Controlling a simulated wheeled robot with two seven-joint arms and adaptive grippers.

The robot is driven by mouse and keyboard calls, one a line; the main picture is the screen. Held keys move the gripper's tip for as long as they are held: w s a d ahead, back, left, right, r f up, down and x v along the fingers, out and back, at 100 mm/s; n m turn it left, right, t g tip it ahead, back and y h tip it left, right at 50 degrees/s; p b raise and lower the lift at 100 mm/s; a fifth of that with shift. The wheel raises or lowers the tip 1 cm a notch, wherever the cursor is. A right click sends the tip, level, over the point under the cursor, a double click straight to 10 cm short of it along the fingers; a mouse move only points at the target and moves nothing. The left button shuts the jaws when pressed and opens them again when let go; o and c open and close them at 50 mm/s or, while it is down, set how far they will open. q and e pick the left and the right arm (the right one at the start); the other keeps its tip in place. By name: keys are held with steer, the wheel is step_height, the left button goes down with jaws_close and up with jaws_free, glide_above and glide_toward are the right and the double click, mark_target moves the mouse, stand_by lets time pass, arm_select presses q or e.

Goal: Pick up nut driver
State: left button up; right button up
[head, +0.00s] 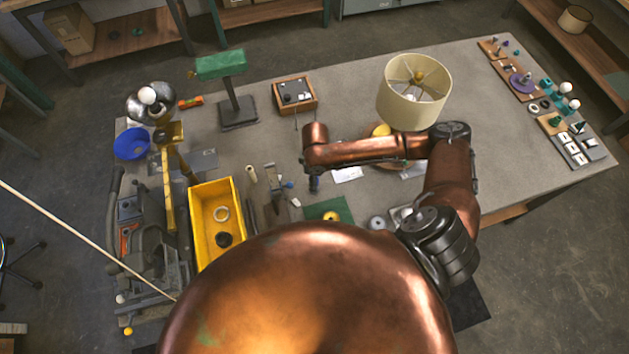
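My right arm comes in from the right and reaches left over the table, its copper wrist (315,138) above the middle. A small dark blue-grey piece (314,184) shows below the wrist; I cannot tell whether it is a fingertip or a tool. The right gripper's fingers are otherwise hidden by the arm. Left of it lie several small hand tools, among them a tan-handled one (251,174) and a grey one with a blue end (282,184). I cannot tell which is the nut driver. My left gripper is not in view.
A yellow bin (218,252) holds a pale ring and a dark part. A green-topped stand (238,110), a wooden tray (294,94) and a cream lampshade (414,92) stand farther back. A green mat (343,208) lies in front.

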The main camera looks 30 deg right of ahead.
steer(key=f, duration=0.5)
steer(key=shift+a+f+p, duration=0.1)
steer(key=shift+a+p, duration=0.1)
steer(key=shift+p, duration=0.2)
steer(key=c, duration=1.2)
steer(key=shift+c, duration=0.2)
